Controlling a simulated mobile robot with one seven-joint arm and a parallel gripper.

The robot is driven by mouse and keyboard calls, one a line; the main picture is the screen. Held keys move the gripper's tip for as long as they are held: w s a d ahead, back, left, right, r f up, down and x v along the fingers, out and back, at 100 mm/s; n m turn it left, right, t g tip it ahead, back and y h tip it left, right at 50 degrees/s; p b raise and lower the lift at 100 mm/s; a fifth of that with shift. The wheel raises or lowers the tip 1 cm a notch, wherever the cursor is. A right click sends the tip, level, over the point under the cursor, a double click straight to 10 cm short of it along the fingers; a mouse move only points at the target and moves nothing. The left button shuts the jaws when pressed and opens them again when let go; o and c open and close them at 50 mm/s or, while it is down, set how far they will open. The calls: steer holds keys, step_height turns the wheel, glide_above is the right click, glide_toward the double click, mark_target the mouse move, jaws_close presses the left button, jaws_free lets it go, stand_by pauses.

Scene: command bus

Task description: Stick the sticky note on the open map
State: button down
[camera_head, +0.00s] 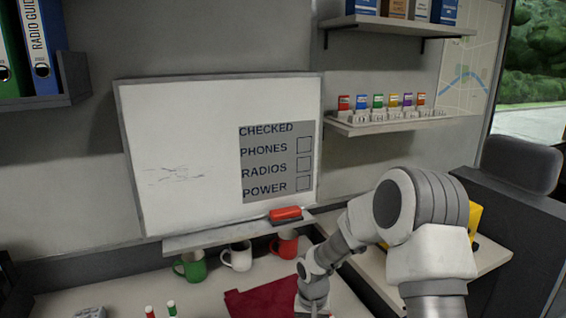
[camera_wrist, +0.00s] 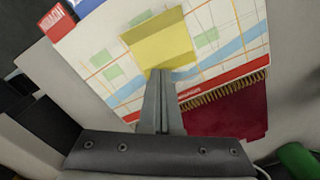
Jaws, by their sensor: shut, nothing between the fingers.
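The yellow sticky note (camera_wrist: 158,42) lies over the open map (camera_wrist: 228,57) in the wrist view. The map is white with orange lines, green patches, a blue band and a red border. My gripper (camera_wrist: 160,73) is shut and empty, its fingertips at the note's lower edge. I cannot tell whether the tips touch the note or whether it lies fully flat. In the head view my arm hides the map and the note, and the fingertips do not show.
A dark red item (camera_wrist: 225,115) with a toothed edge lies beside the map; red also shows in the head view (camera_head: 262,302). Green (camera_head: 190,265), white (camera_head: 237,256) and red (camera_head: 286,244) mugs stand under the whiteboard (camera_head: 180,130). A shelf (camera_head: 395,124) holds coloured tags.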

steer(key=shift+f+b, duration=0.65)
steer(key=shift+f, duration=0.25)
steer(key=shift+r, duration=0.1)
stand_by(0.5)
steer(key=shift+r+p, duration=1.7)
steer(key=shift+r, duration=0.8)
steer(key=shift+r, duration=0.15)
steer(key=s+d+r+t+h, duration=0.1)
steer(key=s+d+r, duration=0.25)
steer(key=r, duration=0.65)
steer(key=s+d+r+t, duration=0.2)
steer(key=s+r, duration=0.2)
steer(key=r, duration=0.6)
steer(key=s+r+t, duration=0.1)
steer(key=s+r, duration=0.4)
steer(key=s, duration=0.3)
steer(key=s+d+r+n+t+y, duration=0.1)
steer(key=s+r, duration=0.3)
steer(key=s, duration=0.5)
steer(key=shift+d+r+t+p, duration=0.3)
steer(key=shift+r+p, duration=0.05)
steer(key=shift+p, duration=0.1)
